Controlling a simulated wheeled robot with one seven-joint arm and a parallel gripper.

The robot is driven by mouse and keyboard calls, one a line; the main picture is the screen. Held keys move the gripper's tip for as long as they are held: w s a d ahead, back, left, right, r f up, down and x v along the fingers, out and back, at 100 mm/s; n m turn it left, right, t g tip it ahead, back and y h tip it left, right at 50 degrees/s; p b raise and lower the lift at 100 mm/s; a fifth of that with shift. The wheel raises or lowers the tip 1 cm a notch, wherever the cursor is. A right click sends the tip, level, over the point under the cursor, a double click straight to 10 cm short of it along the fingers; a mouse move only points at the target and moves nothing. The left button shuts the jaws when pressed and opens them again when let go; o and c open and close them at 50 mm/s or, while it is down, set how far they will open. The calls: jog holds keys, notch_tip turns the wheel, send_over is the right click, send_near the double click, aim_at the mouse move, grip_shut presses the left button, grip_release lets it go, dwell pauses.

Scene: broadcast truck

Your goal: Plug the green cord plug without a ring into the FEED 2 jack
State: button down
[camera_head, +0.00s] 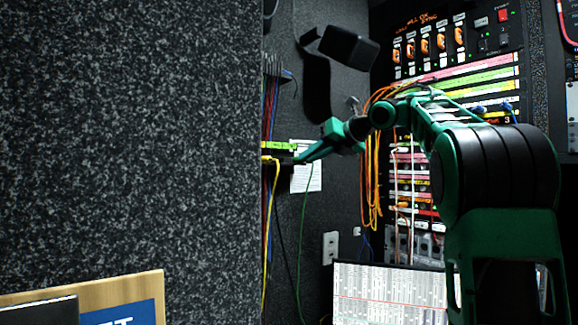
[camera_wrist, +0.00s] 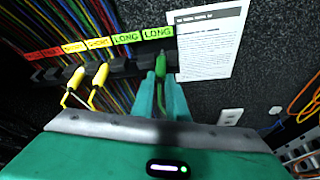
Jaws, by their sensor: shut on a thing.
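A green cord plug (camera_wrist: 160,66) stands between the fingers of my gripper (camera_wrist: 162,92) in the wrist view, at the rack (camera_wrist: 120,68) just below the right LONG label. My gripper is shut on it. I cannot make out whether it has a ring. In the head view my gripper (camera_head: 306,153) reaches left to the rack, and a green cord (camera_head: 304,230) hangs below it. The patch panel (camera_head: 455,90) with pink, green and white strips is at the right. I cannot read a FEED 2 label, and my arm hides part of the panel.
Two yellow plugs (camera_wrist: 99,75) hang left of my gripper, near yellow and red labels. A printed sheet (camera_wrist: 208,42) is on the wall to the right. Orange cords (camera_head: 373,180) hang before the panel. A black monitor-like box (camera_head: 349,48) juts out above my arm.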

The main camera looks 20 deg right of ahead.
jog(key=shift+w+r, duration=0.2)
jog(key=shift+r, duration=0.9)
jog(key=shift+r, duration=0.15)
jog(key=shift+s, duration=0.15)
jog(key=s, duration=0.2)
jog(key=shift+s+d, duration=0.3)
jog(key=shift+s, duration=0.1)
